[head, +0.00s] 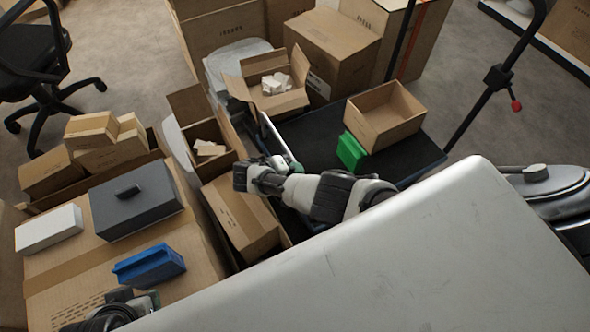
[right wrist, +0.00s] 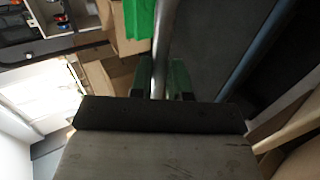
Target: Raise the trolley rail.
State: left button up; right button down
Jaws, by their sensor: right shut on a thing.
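The trolley rail (head: 274,136) is a thin pale metal bar along the left side of the trolley's black deck (head: 311,138). My right gripper (head: 290,165) is at the near end of the visible rail. In the right wrist view the rail (right wrist: 161,48) runs between the green fingertips of my right gripper (right wrist: 162,80), which is shut on it. The rail's lower part is hidden by the gripper. My left gripper (head: 150,299) is partly in view at the bottom left, too cut off to judge its jaws.
An open carton (head: 384,116) and a green box (head: 351,151) stand on the deck. Open cartons with white pieces (head: 274,88) crowd the rail's left and far sides.

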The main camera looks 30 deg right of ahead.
pick_arm(q)
jog(key=shift+f, duration=0.1)
pick_arm(e)
jog(key=shift+s+a+f, duration=0.3)
jog(key=shift+a+f, duration=0.1)
jog(key=shift+f, duration=0.05)
jog(key=c, duration=1.1)
grip_release()
jog(key=shift+w+f, duration=0.15)
pick_arm(q)
jog(key=shift+w, duration=0.15)
pick_arm(e)
jog(key=shift+w+d+r, duration=0.1)
jog(key=shift+d+r, duration=0.05)
jog(key=shift+r, duration=0.05)
jog(key=shift+r, duration=0.1)
pick_arm(q)
jog(key=shift+s+a+r+g+p, duration=0.15)
jog(key=shift+s+r+g+p, duration=0.2)
jog(key=shift+s+p, duration=0.2)
jog(key=shift+s+a+r+g+p, duration=0.15)
jog(key=shift+s+r+g+p, duration=0.1)
jog(key=shift+s+g+p, duration=0.25)
pick_arm(e)
jog(key=v, duration=1)
jog(key=shift+a+r, duration=0.2)
jog(key=shift+a, duration=0.1)
